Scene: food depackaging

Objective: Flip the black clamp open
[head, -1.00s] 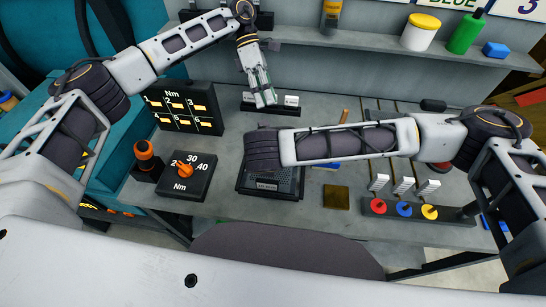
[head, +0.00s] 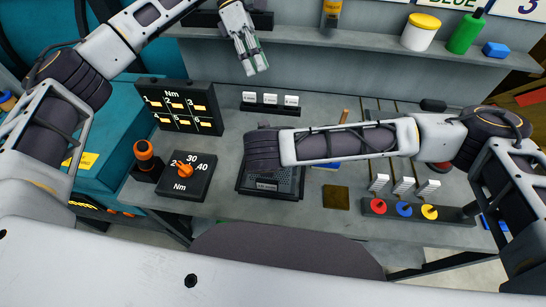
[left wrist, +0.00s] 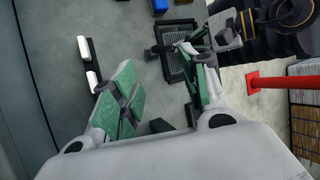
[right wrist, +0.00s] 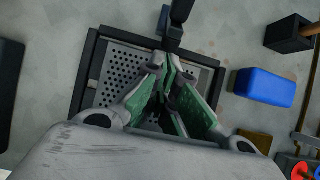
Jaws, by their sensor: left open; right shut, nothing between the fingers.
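A dark perforated tray (right wrist: 92,75) lies on the bench. In the right wrist view, a black upright piece (right wrist: 175,30), which looks like the black clamp, stands at its top edge. A dark part that may be the same clamp shows at the tray's left edge in the left wrist view (left wrist: 158,50). My right gripper (right wrist: 167,62) is shut and empty over the tray, its tips close below the black piece; contact cannot be told. In the head view my right arm hides it. My left gripper (head: 252,68) is open and empty, raised near the back shelf.
A black block with white labels (head: 270,108) stands behind the tray. A numbered panel (head: 180,106), a dial box (head: 187,182) and an orange-topped tool (head: 146,160) are at left. A blue block (right wrist: 264,87) and a rack with coloured discs (head: 455,214) are at right.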

